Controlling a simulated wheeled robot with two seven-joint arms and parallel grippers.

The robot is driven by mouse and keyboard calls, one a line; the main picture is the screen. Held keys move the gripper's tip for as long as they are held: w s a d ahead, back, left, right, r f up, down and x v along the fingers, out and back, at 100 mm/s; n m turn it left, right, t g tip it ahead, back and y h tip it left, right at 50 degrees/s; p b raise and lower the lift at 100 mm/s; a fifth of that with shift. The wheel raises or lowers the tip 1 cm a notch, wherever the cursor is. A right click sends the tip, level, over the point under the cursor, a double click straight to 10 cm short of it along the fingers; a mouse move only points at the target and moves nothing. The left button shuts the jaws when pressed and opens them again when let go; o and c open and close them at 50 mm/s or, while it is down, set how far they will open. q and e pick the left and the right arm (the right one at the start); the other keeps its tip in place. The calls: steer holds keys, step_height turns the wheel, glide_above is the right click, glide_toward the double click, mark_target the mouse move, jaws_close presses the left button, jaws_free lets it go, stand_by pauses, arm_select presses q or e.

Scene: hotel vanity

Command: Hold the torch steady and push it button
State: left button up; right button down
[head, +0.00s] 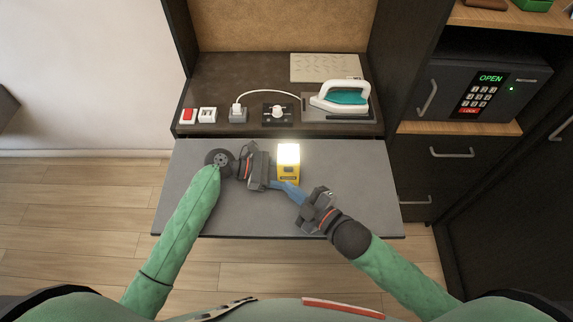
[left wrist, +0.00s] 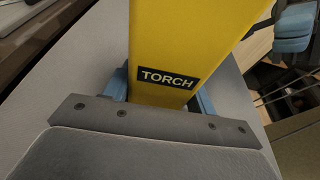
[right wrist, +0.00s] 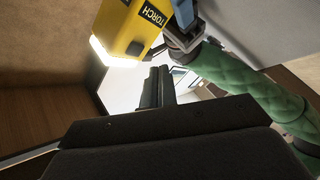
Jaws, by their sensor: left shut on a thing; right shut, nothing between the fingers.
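The yellow torch (head: 289,169) is upright over the grey pull-out shelf, and its top glows bright white. Its TORCH label faces the camera in the left wrist view (left wrist: 165,55). My left gripper (head: 274,182) is shut on the torch body, with a blue finger on each side. My right gripper (head: 294,193) is shut and empty, its tips close to the torch's lower right in the head view. The right wrist view also shows the lit torch (right wrist: 128,32), just beyond the dark closed fingers. Contact between the right fingertips and torch cannot be told.
The grey shelf (head: 215,205) is otherwise clear. Behind it on the dark counter are a red switch (head: 188,115), a white switch (head: 207,115), a plug in a socket (head: 238,113), a dial box (head: 278,113) and an iron (head: 343,97). A safe (head: 470,90) stands right.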

steer(key=shift+s, duration=2)
arm_select(q)
steer(key=o, duration=0.8)
steer(key=shift+o, duration=0.2)
